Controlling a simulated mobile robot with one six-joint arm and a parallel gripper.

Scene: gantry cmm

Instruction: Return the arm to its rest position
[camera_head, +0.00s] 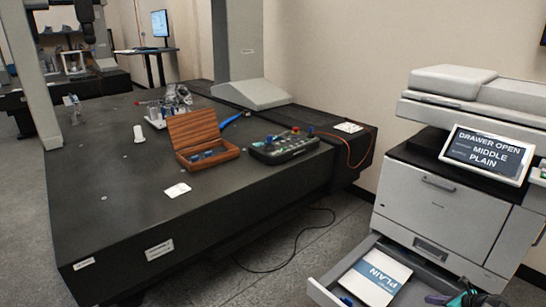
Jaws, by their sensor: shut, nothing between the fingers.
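I cannot make out my gripper or arm for certain in the head view. A dark shape with teal and purple parts (470,297) shows at the bottom right, over the open drawer's right side. The bottom edge cuts it off, and I cannot tell what it is.
A printer (430,205) stands at right with its lower drawer (322,292) pulled out, holding a pack marked PLAIN (376,277). A sign (487,153) reads "DRAWER OPEN MIDDLE PLAIN". The dark measuring table (110,215) carries a wooden box (205,150) and a control box (285,150). Floor between is clear except a cable.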

